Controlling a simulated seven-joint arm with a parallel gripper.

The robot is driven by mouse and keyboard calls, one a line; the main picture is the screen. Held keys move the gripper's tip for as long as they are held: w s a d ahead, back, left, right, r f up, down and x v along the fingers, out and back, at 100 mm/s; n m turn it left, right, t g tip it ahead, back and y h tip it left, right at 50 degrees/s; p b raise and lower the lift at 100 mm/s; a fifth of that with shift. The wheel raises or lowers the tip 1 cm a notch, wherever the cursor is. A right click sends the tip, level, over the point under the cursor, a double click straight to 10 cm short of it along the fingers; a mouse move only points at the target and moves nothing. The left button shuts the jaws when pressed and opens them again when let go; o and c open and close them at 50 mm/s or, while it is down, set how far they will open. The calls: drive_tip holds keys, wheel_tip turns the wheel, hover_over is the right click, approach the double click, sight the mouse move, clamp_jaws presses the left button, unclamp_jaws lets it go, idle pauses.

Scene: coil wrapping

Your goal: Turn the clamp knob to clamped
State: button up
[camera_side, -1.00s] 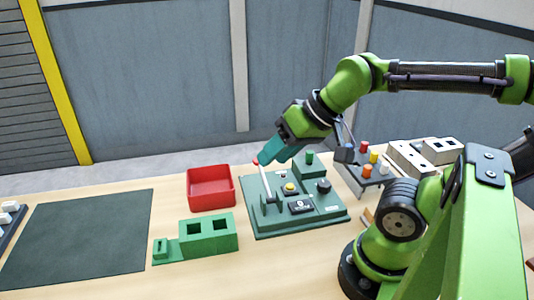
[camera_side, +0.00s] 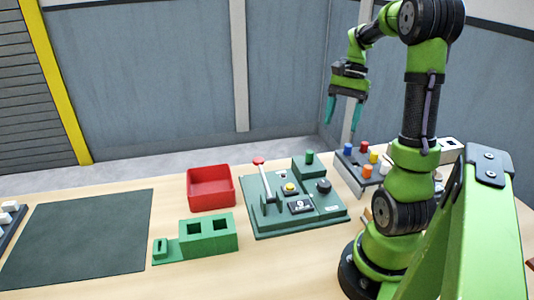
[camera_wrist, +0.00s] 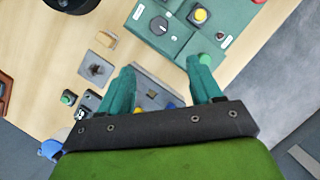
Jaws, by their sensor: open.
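The black knob (camera_side: 323,186), which I take to be the clamp knob, sits on the right part of the green panel base (camera_side: 265,231). It also shows near the top of the wrist view (camera_wrist: 160,25), with a small white label beside it. Its setting is too small to read. My gripper (camera_side: 344,118) is open and empty, pointing down, high above and slightly right of the knob. In the wrist view its two teal fingers (camera_wrist: 160,70) are spread apart, and the knob lies beyond them.
The panel also has a red-tipped lever (camera_side: 265,180), a yellow button (camera_side: 290,188) and a green post (camera_side: 309,157) on a raised block. A red bin (camera_side: 210,204) and a green block fixture (camera_side: 208,247) stand left. A grey rack with coloured pegs (camera_side: 368,184) stands right.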

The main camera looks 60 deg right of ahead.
approach(325, 183)
drive_tip(key=x, duration=0.8)
drive_tip(key=shift+a+f, duration=0.15)
drive_tip(key=shift+f, duration=0.25)
drive_tip(key=c, duration=1)
